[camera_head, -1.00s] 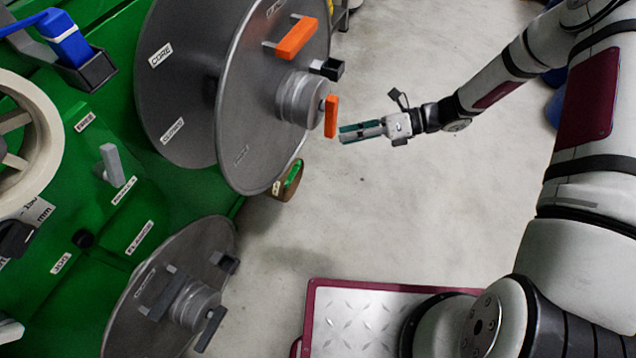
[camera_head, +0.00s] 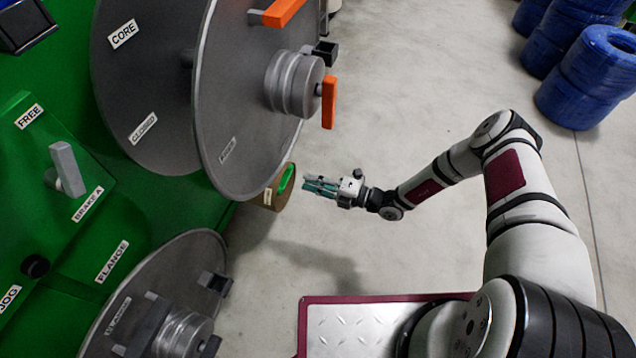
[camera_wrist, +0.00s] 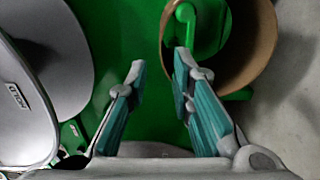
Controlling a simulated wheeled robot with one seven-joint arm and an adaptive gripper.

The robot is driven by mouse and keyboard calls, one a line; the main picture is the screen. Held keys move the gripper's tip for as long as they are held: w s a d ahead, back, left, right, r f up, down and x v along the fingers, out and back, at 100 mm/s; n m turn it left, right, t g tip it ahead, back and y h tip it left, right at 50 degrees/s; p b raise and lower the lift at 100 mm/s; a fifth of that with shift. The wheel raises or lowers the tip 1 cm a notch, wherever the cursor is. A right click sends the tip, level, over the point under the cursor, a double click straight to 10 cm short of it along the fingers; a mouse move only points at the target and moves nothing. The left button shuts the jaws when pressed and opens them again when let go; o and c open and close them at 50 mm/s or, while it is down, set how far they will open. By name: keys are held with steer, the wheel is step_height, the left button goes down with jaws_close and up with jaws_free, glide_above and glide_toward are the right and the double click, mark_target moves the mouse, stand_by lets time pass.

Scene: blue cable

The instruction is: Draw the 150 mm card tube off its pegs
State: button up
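The brown card tube (camera_head: 270,197) sits low on the green machine, below the large grey disc, with a small label on its side. A green peg (camera_head: 286,178) shows inside its open end. In the wrist view the tube's rim (camera_wrist: 262,50) is at the upper right, with a green hooked peg (camera_wrist: 186,28) inside it. My gripper (camera_head: 306,184) is open and empty, just right of the tube's open end in the head view. In the wrist view one finger (camera_wrist: 180,62) overlaps the tube's near left rim; I cannot tell if they touch.
The large grey disc (camera_head: 235,120) with orange handles (camera_head: 329,102) stands above the tube. A lower disc (camera_head: 130,290) is below left. Blue coils (camera_head: 590,75) lie at the far right.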

steer(key=b+x, duration=0.1)
steer(key=x, duration=0.7)
steer(key=shift+a+b, duration=0.35)
steer(key=shift+a, duration=0.05)
steer(key=shift+w, duration=0.15)
jaws_close()
steer(key=shift+r+p, duration=0.3)
steer(key=shift+r, duration=0.15)
stand_by(0.6)
steer(key=shift+v, duration=1.05)
stand_by(1.5)
